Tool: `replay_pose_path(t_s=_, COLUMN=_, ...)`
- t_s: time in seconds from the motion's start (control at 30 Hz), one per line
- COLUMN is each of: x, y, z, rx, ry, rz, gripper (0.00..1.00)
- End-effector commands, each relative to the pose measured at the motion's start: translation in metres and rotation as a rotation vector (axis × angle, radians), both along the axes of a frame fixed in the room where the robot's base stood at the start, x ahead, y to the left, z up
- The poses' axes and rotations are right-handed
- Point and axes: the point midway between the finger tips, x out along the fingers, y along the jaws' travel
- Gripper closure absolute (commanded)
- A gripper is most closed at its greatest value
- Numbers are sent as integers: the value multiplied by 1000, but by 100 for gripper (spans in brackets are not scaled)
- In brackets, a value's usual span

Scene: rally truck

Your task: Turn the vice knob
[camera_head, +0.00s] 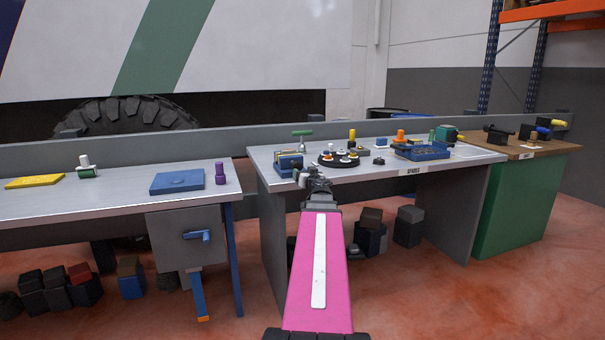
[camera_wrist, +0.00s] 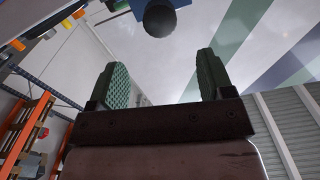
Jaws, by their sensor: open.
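A small blue vice (camera_head: 289,160) stands on the front left corner of the middle workbench. In the wrist view a dark round knob (camera_wrist: 160,20) sits on a blue body (camera_wrist: 185,14) at the top of the picture, beyond the fingertips. It looks like the vice knob; in the head view I cannot make the knob out clearly. My gripper (camera_head: 302,177) is at the bench's front edge, close to the vice on its right. In the wrist view my gripper (camera_wrist: 162,75) is open with two green-padded fingers apart and nothing between them.
The middle workbench (camera_head: 365,174) also carries a dark round tray (camera_head: 338,161) and a blue tray (camera_head: 423,151). A left bench (camera_head: 110,199) holds a blue box (camera_head: 177,181) and a purple piece (camera_head: 220,174). A gap separates the benches. Open floor lies in front.

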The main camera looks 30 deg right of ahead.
Motion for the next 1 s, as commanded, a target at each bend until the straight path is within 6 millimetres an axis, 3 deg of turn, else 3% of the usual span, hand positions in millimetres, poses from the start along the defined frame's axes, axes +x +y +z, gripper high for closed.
replay_pose_path(t_s=0.6, x=0, y=-4, z=5, rx=-9, ry=-12, rz=-18, gripper=26)
replay_pose_path(t_s=0.77, x=2, y=-28, z=28, rx=-40, ry=-62, rz=-132, gripper=26)
replay_pose_path(t_s=1.0, x=-4, y=-84, z=63, rx=-48, ry=-53, rz=-425, gripper=26)
